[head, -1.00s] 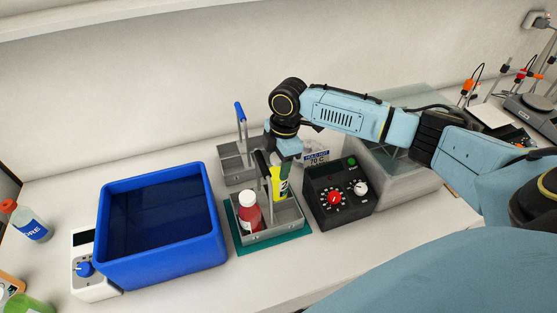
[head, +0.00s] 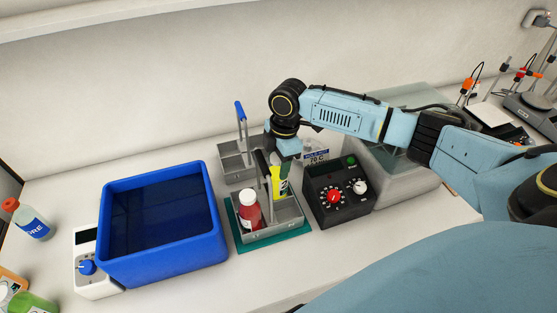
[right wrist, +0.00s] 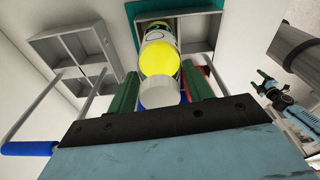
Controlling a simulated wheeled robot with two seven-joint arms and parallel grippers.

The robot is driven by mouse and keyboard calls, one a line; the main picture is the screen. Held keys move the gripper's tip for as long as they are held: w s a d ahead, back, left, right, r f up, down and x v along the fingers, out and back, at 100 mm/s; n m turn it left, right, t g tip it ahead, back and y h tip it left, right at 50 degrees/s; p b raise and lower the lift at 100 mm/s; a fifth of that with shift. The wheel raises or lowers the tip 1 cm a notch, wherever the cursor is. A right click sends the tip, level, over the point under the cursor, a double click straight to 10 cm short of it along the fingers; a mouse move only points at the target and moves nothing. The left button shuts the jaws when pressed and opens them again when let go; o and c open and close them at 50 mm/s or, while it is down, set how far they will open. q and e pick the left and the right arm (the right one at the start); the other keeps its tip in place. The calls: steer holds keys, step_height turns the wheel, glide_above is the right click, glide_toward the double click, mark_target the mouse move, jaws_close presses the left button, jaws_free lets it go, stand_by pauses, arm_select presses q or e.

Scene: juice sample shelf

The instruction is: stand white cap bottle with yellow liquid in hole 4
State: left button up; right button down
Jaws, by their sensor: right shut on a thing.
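My right gripper (head: 284,158) is shut on the bottle with yellow liquid (head: 281,183), which stands roughly upright at the back right of the grey black-handled carrier (head: 275,231). In the right wrist view the bottle's white cap (right wrist: 159,92) sits between the green fingers of the gripper (right wrist: 161,90), with the yellow body (right wrist: 160,62) beyond it. The bottle's lower end is at or in a carrier compartment; its base is hidden, so I cannot tell whether it touches the floor. A red bottle with a white cap (head: 249,212) stands in the carrier's left side.
The carrier rests on a teal mat (head: 244,248). A second grey carrier with a blue handle (head: 240,111) stands behind it. A blue basin (head: 208,250) is at left, and a black control box (head: 322,182) with knobs stands close at right.

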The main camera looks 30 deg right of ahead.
steer(key=shift+f+b, duration=0.4)
steer(key=shift+f, duration=0.6)
steer(key=c, duration=0.5)
jaws_free()
steer(key=r, duration=0.4)
steer(key=d+r, duration=0.1)
steer(key=r, duration=0.4)
steer(key=r+b, duration=0.1)
steer(key=r, duration=0.3)
steer(key=shift+s+d+r, duration=0.15)
steer(key=shift+d+r, duration=0.05)
steer(key=shift+d, duration=0.1)
steer(key=shift+s+f, duration=0.1)
